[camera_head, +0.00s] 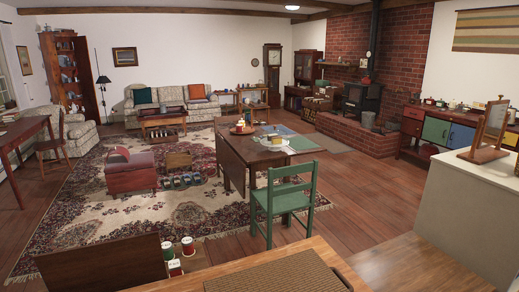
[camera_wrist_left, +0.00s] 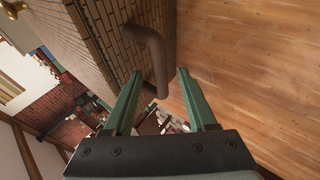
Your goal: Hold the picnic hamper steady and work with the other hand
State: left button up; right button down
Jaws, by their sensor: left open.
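The picnic hamper (camera_head: 280,274) is a brown woven box at the bottom edge of the head view, with only its top part in frame. A dark curved handle (camera_head: 343,280) shows at its right end. In the left wrist view, the hamper's woven side (camera_wrist_left: 100,45) fills the upper left, and the brown handle (camera_wrist_left: 157,60) stands out from it. My left gripper (camera_wrist_left: 160,72) has its two green fingers apart, one on each side of the handle in the picture. I cannot tell how deep the handle sits between them. My right gripper is in neither view.
The hamper stands on a pale wooden surface (camera_head: 205,278). A green chair (camera_head: 283,205) and dark table (camera_head: 235,150) stand beyond. A pale counter (camera_head: 470,215) with a mirror is at right.

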pick_arm(q)
jog(key=v, duration=0.9)
jog(key=shift+a, duration=0.1)
